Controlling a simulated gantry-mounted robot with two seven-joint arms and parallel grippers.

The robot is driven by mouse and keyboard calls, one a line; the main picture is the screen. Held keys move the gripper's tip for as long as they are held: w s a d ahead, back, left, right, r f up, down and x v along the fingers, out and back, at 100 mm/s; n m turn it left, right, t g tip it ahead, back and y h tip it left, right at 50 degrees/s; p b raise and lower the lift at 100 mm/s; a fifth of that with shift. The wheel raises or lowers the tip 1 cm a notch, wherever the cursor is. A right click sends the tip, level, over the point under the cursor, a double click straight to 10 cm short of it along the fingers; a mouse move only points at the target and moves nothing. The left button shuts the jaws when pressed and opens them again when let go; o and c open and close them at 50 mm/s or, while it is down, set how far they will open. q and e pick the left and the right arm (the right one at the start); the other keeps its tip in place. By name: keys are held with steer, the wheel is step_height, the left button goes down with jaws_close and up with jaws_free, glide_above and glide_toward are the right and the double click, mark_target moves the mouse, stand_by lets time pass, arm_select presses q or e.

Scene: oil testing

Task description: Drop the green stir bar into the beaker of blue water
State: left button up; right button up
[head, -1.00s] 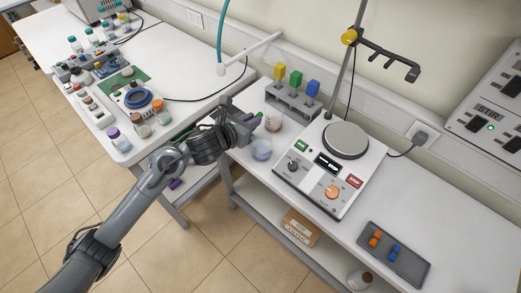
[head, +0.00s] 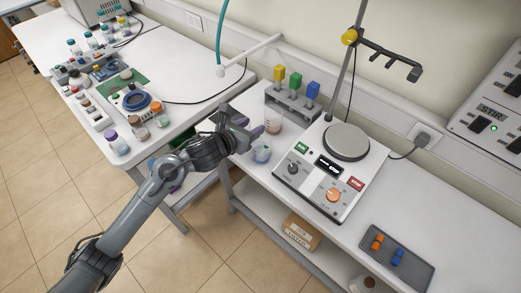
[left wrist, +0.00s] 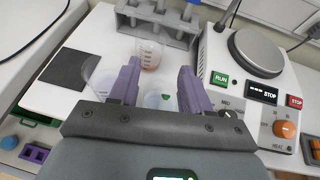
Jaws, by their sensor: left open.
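The beaker of blue water (head: 262,154) stands on the bench left of the hot plate. In the left wrist view the beaker (left wrist: 151,102) is partly hidden behind my gripper. The green stir bar (left wrist: 165,97) shows as a small green spot inside that beaker's outline, between my fingers. My left gripper (head: 256,131) is open and empty above the beaker; its purple fingers also show in the left wrist view (left wrist: 158,72). My right gripper is not in view.
A beaker with reddish liquid (head: 273,126) stands just behind. The stirring hot plate (head: 318,172) is to the right. A rack with yellow, green and blue blocks (head: 290,104) stands at the back. A grey tray (head: 408,275) holds orange and blue bars.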

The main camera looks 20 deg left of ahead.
arm_select(q)
steer(key=v, duration=1)
steer(key=shift+s+r+b, duration=0.2)
steer(key=shift+s+b, duration=0.15)
steer(key=shift+a, duration=0.1)
